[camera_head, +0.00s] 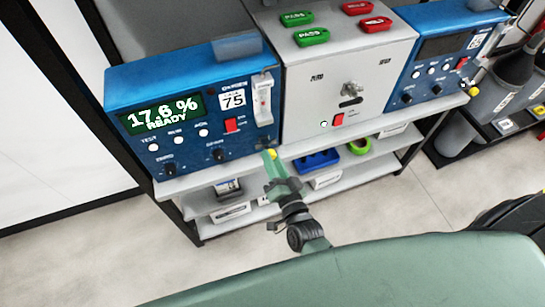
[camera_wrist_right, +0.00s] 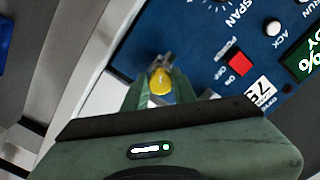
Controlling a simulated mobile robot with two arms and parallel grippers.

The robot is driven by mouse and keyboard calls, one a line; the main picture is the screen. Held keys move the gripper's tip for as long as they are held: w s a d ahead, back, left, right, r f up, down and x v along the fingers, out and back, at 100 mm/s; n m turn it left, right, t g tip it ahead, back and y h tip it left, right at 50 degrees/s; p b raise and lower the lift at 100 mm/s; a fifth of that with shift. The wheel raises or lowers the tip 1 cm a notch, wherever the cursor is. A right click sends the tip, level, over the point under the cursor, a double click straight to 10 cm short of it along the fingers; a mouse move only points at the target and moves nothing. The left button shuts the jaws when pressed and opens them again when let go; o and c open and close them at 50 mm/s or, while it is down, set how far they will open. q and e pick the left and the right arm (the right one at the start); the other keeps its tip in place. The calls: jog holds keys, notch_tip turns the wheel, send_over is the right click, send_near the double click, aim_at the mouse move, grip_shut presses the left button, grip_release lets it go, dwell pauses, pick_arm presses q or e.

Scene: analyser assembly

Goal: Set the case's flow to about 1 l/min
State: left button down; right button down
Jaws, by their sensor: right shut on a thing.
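The left blue analyser case (camera_head: 188,72) stands on the bench with its green display (camera_head: 161,112) reading 17.6 % READY. A pale upright flow meter (camera_head: 262,98) is on the right end of its front; its float level is too small to read. My right gripper (camera_head: 270,157) reaches up to the yellow knob below the flow meter. In the wrist view my right gripper (camera_wrist_right: 158,92) is shut on the yellow knob (camera_wrist_right: 159,80), which sits between the fingertips. My left gripper is not in view.
Another blue case (camera_head: 437,60) with a dark display stands at the right. The shelf below holds a blue bin (camera_head: 316,160) and a green ring (camera_head: 360,146). The floor in front is clear.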

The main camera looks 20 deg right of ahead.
jog(key=shift+f+n, duration=0.1)
jog(key=shift+n, duration=0.7)
jog(key=c, duration=1.1)
grip_release()
jog(key=s+b, duration=0.1)
jog(key=s, duration=0.6)
jog(key=shift+s+d, duration=0.1)
jog(key=shift+s, duration=0.3)
